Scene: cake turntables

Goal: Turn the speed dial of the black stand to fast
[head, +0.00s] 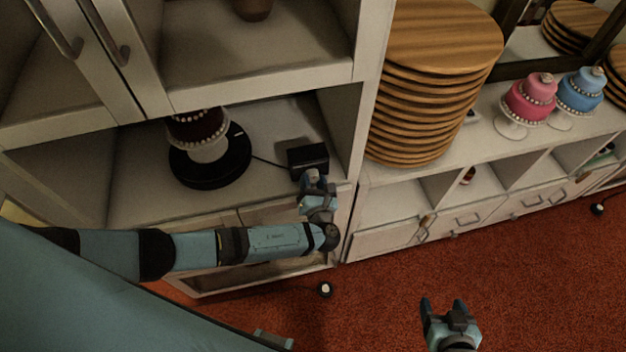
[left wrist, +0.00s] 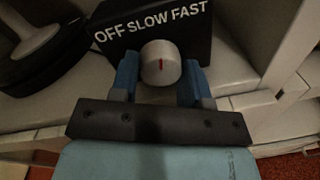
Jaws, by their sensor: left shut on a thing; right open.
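The black stand (head: 238,168) sits on a cabinet shelf with a dark cake on a white pedestal above it. A cord runs from it to a black control box (head: 307,157). In the left wrist view the box (left wrist: 190,42) reads OFF SLOW FAST. Its round silver dial (left wrist: 153,72) has a red mark pointing up in the picture, toward the right part of SLOW. My left gripper (head: 314,182) is shut on the dial, a blue finger on each side. My right gripper (head: 443,309) is open and empty above the red floor.
The shelf (head: 140,185) is bounded by an upright wall right of the box and a cabinet above. A stack of round wooden boards (head: 415,120), a pink cake (head: 530,98) and a blue cake (head: 580,90) stand on the counter at right. Red carpet (head: 520,270) is open in front.

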